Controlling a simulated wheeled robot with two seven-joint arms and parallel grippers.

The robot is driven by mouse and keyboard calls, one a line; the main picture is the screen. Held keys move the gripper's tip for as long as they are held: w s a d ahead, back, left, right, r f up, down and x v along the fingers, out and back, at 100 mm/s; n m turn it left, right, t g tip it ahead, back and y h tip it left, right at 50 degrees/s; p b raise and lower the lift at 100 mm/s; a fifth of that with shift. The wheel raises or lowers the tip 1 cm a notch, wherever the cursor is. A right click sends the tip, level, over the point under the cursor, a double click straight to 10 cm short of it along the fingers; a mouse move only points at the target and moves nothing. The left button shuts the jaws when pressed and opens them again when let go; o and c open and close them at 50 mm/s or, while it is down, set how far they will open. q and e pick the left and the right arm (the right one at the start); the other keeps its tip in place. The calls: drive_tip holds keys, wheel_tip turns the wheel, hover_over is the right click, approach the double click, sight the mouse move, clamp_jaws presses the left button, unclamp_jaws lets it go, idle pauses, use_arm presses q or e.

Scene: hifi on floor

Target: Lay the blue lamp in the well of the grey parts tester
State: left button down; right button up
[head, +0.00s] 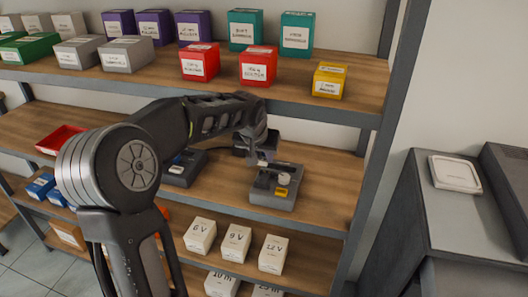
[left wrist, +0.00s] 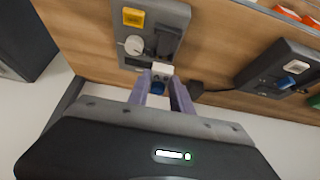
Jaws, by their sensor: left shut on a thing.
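The grey parts tester (head: 273,200) stands on the middle shelf. In the left wrist view the tester (left wrist: 128,40) shows a yellow patch, a round white knob and a dark recessed-looking area. My left gripper (head: 264,158) is just above and behind the tester in the head view. My right gripper is not in view.
A darker device (head: 185,170) stands left of the tester; it also shows in the left wrist view (left wrist: 270,65) with a blue part. Colored boxes (head: 260,66) line the shelf above. White boxes (head: 236,243) stand below. A post (head: 375,160) bounds the right side.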

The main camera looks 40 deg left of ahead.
use_arm(q)
drive_tip(key=b, duration=0.3)
hover_over(265, 178)
drive_tip(key=s, duration=0.2)
drive_tip(key=shift+w+d+f, duration=0.1)
drive_tip(key=shift+d+f, duration=0.05)
drive_tip(key=shift+f, duration=1)
drive_tip(key=shift+d+f, duration=0.1)
drive_tip(key=shift+f, duration=1)
drive_tip(key=shift+f+b, duration=0.6)
drive_tip(key=shift+f, duration=0.15)
drive_tip(key=shift+b, duration=0.35)
drive_tip(key=shift+f+b, duration=0.4)
drive_tip(key=shift+b, duration=0.3)
drive_tip(key=c, duration=1.1)
unclamp_jaws()
drive_tip(key=shift+o, duration=0.2)
